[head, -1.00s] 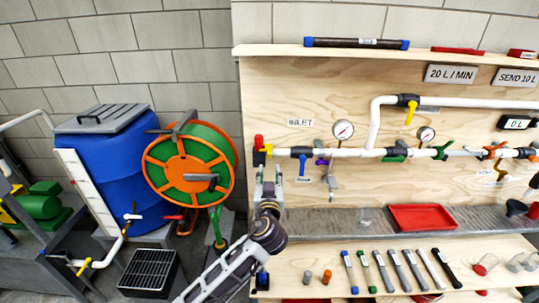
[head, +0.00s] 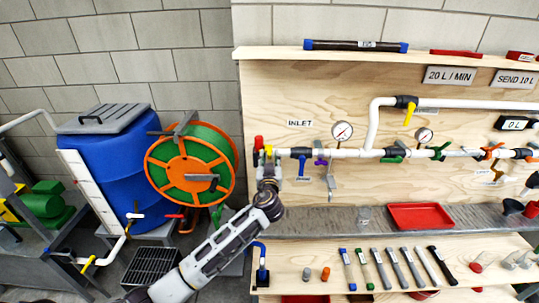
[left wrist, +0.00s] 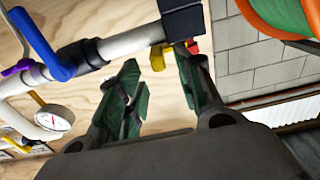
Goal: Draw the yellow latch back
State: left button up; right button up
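The yellow latch (head: 268,150) is at the inlet end of the white pipe, beside a red part (head: 259,142). Contact with the latch cannot be told. My right gripper is not in view.
A blue-handled valve (head: 301,156) sits on the pipe just right of the latch, with a gauge (head: 342,131) beyond. The orange and green hose reel (head: 190,169) stands close on the left. A shelf below holds a red tray (head: 420,216).

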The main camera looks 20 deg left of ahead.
aim_at(266, 151)
pick_arm(q)
jog(key=shift+x, duration=1.3)
jog(key=shift+c, duration=0.2)
grip_shut()
